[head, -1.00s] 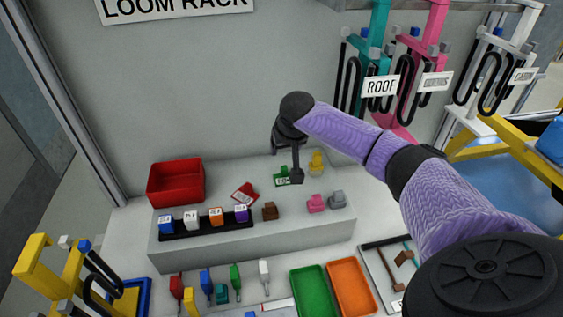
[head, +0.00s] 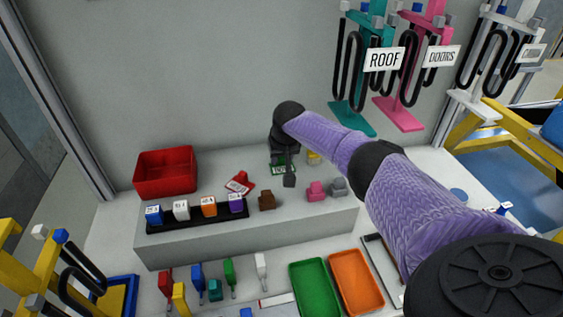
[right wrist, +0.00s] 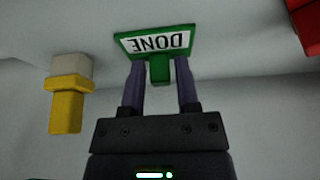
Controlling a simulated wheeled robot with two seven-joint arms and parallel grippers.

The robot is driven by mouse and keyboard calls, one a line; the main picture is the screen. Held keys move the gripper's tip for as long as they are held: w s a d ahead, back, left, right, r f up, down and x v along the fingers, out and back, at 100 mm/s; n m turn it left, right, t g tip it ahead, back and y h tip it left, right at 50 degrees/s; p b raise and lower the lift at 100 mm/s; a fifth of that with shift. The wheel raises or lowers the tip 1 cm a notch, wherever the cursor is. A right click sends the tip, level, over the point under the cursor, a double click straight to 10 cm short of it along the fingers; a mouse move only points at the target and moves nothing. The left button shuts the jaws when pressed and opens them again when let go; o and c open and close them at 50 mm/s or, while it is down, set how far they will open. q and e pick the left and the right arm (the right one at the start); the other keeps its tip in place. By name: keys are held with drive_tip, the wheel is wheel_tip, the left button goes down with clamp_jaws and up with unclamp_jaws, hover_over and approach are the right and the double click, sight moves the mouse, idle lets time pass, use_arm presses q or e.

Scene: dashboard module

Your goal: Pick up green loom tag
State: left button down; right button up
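The green tag with a white label reading DONE shows in the right wrist view (right wrist: 160,45). Its green stem points toward my gripper. In the head view the tag (head: 277,169) is on the grey raised shelf, partly hidden behind my right gripper. My right gripper (right wrist: 160,70) has its two fingers on either side of the stem, with a narrow gap visible on each side, so it looks open around it. In the head view the right gripper (head: 289,179) points down at the tag. My left gripper is not in view.
A yellow piece (head: 313,157) stands close to the right of the tag. A red tag (head: 240,183), a brown piece (head: 267,200), a pink piece (head: 316,191) and a grey piece (head: 338,187) are nearby on the shelf. A red bin (head: 165,182) is at the left.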

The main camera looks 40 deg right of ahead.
clamp_jaws()
